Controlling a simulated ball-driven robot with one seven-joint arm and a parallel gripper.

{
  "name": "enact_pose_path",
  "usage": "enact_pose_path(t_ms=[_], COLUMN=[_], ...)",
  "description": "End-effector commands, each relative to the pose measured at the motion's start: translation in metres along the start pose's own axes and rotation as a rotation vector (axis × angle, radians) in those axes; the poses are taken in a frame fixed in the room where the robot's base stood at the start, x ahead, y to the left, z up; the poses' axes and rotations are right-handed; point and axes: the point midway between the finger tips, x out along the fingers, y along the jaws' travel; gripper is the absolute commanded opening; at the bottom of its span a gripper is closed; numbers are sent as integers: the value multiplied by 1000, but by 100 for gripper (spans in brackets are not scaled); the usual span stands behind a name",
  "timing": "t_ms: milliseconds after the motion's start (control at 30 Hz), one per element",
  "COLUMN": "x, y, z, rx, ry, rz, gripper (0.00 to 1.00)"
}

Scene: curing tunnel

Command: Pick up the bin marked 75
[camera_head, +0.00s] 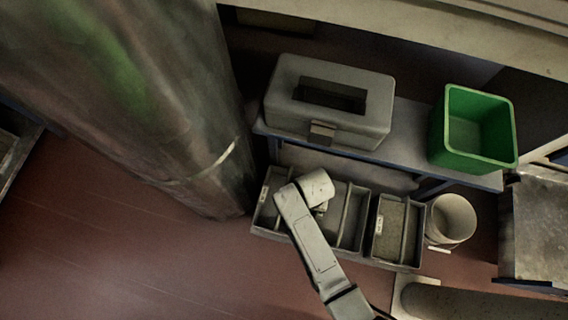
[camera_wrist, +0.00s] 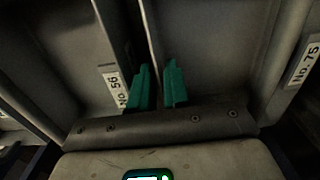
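The label No. 75 of the bin (camera_wrist: 303,64) shows at the right edge of the wrist view, and most of that bin is out of that view. A label No. 56 (camera_wrist: 116,90) shows on a bin wall to the left. My gripper (camera_wrist: 159,84) has two teal fingers that stand apart with a narrow gap. A thin bin wall runs up between them in the picture; contact with it cannot be told. In the head view my arm hides part of the bin row and the fingers; its label numbers are too small to read there.
A row of grey bins (camera_head: 384,255) stands low before a bench (camera_head: 408,140). On the bench are a grey toolbox (camera_head: 290,105) and a green bin (camera_head: 465,163). A white bucket (camera_head: 452,219) is right of the row. A thick column (camera_head: 150,90) stands left. The red floor in front is clear.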

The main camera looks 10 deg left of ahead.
Motion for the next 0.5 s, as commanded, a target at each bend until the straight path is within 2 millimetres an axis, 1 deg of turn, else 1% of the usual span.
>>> enact_pose_path(t_ms=[33, 133, 400, 500], x=[13, 23, 24, 24], y=[0, 0, 0, 0], z=[0, 0, 0, 0], rx=[0, 0, 1, 1], ry=[0, 0, 1, 1], rz=[0, 0, -1, -1], gripper=[16, 16, 16, 7])
